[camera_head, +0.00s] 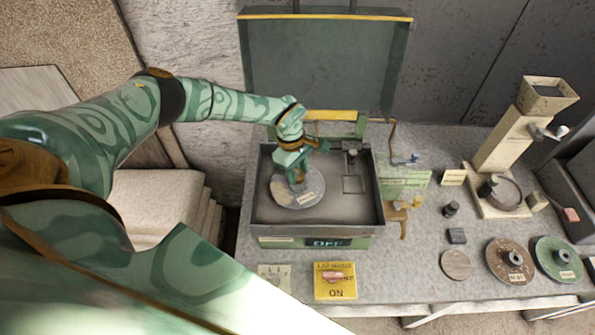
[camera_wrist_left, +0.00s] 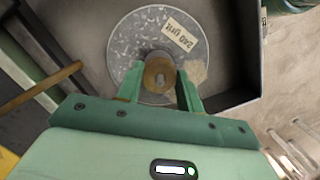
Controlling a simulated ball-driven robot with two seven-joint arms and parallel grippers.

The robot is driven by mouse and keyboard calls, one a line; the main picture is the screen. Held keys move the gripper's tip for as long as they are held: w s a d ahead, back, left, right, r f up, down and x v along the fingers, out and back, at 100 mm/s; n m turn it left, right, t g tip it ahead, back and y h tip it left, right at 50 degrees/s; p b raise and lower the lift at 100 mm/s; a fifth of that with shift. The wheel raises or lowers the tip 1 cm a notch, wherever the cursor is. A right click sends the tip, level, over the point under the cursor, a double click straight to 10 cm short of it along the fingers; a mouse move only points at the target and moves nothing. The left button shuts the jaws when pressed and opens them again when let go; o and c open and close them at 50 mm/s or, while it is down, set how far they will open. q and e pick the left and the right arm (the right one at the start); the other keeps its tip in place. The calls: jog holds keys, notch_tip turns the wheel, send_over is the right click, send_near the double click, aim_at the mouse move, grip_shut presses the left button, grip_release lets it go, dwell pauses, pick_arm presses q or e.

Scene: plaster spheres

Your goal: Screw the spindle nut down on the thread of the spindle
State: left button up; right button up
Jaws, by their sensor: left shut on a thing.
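The spindle nut (camera_wrist_left: 151,69) is a round brass-coloured piece at the centre of a grey speckled lap disc (camera_head: 283,190). The tip of the spindle (camera_wrist_left: 159,80) shows in the middle of the nut in the left wrist view. The disc (camera_wrist_left: 127,51) carries a label reading 240 grit. My left gripper (camera_head: 297,184) points down over the disc's middle. In the left wrist view its fingers (camera_wrist_left: 160,84) are shut on the nut, one on each side. How far down the thread the nut sits cannot be told. My right gripper is not in view.
The disc lies in a grey box (camera_head: 257,229) with a raised lid (camera_head: 325,60) and an OFF display (camera_head: 327,243). A yellow switch plate (camera_head: 335,290) is in front. A brown disc (camera_head: 497,272), a green disc (camera_head: 571,271) and a beige column stand (camera_head: 507,135) are right.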

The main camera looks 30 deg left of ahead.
pick_arm(q)
jog(key=m+b, duration=0.2)
jog(key=m, duration=0.2)
jog(key=shift+f+g, duration=0.15)
jog(key=shift+g, duration=0.15)
jog(key=m+b, duration=0.2)
jog(key=m, duration=0.2)
jog(key=shift+y, duration=0.3)
jog(key=m+b, duration=0.1)
jog(key=m, duration=0.2)
jog(key=shift+m+g, duration=0.4)
jog(key=m+y+b, duration=0.1)
jog(key=m, duration=0.3)
jog(key=shift+m, duration=0.3)
jog(key=o, duration=1.1)
jog(key=shift+c, duration=1.2)
